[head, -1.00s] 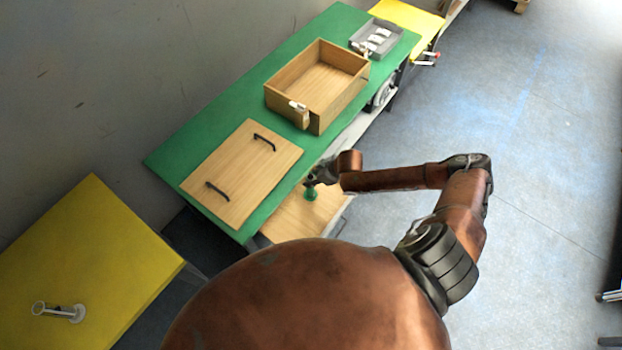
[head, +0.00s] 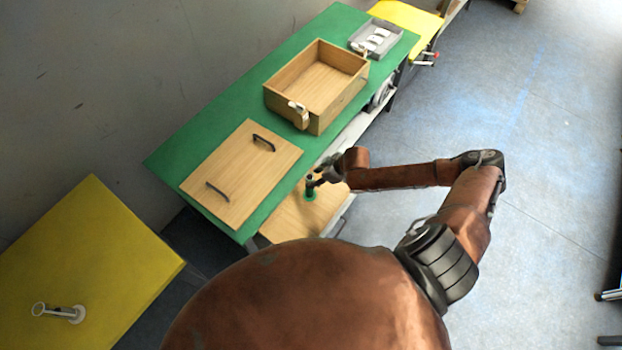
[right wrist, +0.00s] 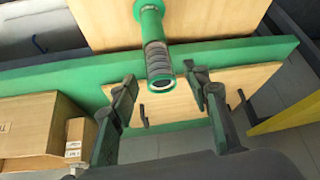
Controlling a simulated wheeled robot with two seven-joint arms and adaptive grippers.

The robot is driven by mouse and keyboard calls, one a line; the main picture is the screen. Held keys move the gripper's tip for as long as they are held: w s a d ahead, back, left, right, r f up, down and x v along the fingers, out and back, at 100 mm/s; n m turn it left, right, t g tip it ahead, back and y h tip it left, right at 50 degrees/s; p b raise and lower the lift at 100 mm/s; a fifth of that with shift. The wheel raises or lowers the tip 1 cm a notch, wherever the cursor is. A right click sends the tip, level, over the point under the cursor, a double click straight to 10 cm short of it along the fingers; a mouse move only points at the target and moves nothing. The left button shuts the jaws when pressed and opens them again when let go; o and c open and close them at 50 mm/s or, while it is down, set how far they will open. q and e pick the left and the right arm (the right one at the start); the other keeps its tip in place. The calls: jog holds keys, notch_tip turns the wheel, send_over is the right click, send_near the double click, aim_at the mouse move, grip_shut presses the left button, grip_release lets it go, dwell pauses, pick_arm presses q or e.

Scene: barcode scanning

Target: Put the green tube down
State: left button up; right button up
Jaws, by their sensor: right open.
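The green tube (head: 310,196) stands on the light wooden board (head: 287,222) beside the green table's front edge. In the right wrist view the tube (right wrist: 150,22) shows a grey ribbed section and a green-rimmed end facing the camera. My right gripper (head: 318,180) is open beside the tube's upper part. In the right wrist view its two fingers (right wrist: 160,78) are spread, one on either side of the tube's near end, with gaps showing. My left gripper is out of view.
The green table (head: 207,143) holds a wooden panel with two black handles (head: 240,175), an open wooden box (head: 318,85) and a grey tray (head: 388,47) of white items. A yellow table (head: 85,250) at left bears a white object (head: 60,312).

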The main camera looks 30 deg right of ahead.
jog(key=v, duration=0.8)
jog(key=shift+r, duration=0.2)
jog(key=shift+s, duration=0.1)
